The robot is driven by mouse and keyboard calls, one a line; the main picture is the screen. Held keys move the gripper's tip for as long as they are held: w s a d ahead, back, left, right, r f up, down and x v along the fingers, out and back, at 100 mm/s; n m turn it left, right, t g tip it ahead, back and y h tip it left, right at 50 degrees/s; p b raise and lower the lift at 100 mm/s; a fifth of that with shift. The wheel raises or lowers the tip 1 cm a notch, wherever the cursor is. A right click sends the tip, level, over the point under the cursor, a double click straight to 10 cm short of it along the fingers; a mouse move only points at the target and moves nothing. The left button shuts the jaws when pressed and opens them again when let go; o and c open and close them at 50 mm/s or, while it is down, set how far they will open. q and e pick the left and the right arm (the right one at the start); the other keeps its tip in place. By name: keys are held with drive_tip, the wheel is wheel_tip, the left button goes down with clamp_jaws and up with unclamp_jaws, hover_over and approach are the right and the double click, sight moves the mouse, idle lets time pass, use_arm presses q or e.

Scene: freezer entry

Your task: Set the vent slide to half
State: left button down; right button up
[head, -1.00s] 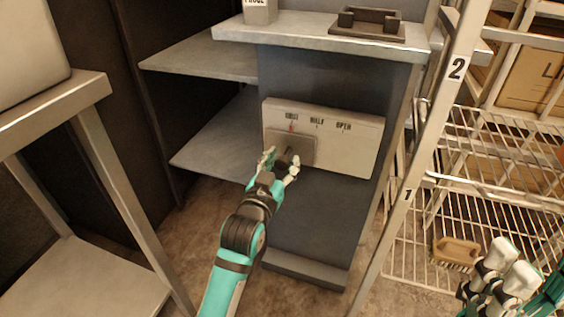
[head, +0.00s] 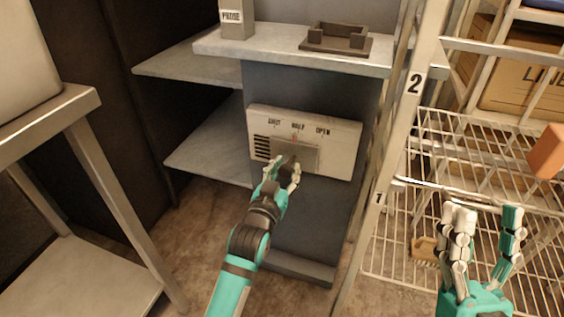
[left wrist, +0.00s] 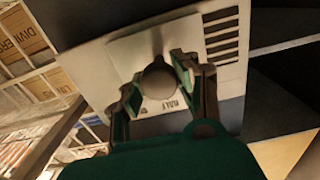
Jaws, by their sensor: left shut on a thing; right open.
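The white vent panel (head: 347,145) is on the dark cabinet front and carries the labels SHUT, HALF and OPEN. My left gripper (head: 284,170) is shut on the slide's knob. In the left wrist view, the round dark knob (left wrist: 158,80) sits between the fingers on the plate (left wrist: 138,48), and the slots (left wrist: 222,35) are uncovered beside it. My right gripper (head: 483,235) is open and empty at the lower right.
A ledge (head: 218,45) above the panel bears a dark open-topped holder (head: 335,42) and a grey labelled block (head: 237,18). A post (head: 398,130) and wire racks (head: 450,145) stand to the right, with a brush (head: 424,250) low there. A metal table (head: 75,108) is at the left.

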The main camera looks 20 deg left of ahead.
use_arm(q)
drive_tip(key=shift+d, duration=0.45)
use_arm(e)
drive_tip(key=w+f+g, duration=0.2)
drive_tip(key=shift+w+a+h, duration=0.15)
drive_tip(key=shift+w+h, duration=0.15)
use_arm(q)
drive_tip(key=c, duration=0.9)
unclamp_jaws()
drive_tip(key=s, duration=1.2)
drive_tip(key=shift+a, duration=0.25)
